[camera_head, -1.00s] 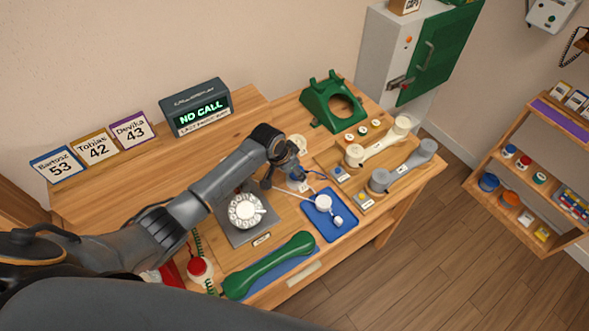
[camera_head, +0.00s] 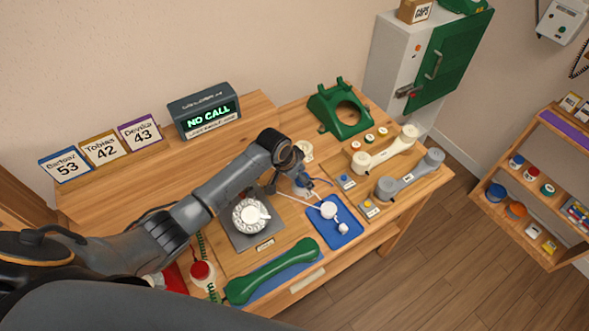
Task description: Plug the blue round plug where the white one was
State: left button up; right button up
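My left arm reaches in from the left over the desk. Its gripper (camera_head: 304,187) points down beside the blue mat (camera_head: 347,239); its fingers are small and partly hidden, so I cannot tell whether they are open or shut. A white round piece (camera_head: 328,210) with a pale cord lies on the blue mat, with a smaller white piece (camera_head: 343,228) close by. Something thin and blue shows at the gripper; I cannot tell whether it is a cord or is held. I cannot identify the blue round plug or the white plug's socket for sure. My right gripper is not in view.
The dial phone (camera_head: 250,215) stands left of the mat, with a green handset (camera_head: 272,272) in front. White (camera_head: 385,149) and grey (camera_head: 410,175) handsets lie on the right. A green phone body (camera_head: 340,108) stands behind. A shelf (camera_head: 506,228) stands right of the desk.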

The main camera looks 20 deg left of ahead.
pick_arm(q)
jog(key=v, duration=1.1)
jog(key=shift+s, duration=0.1)
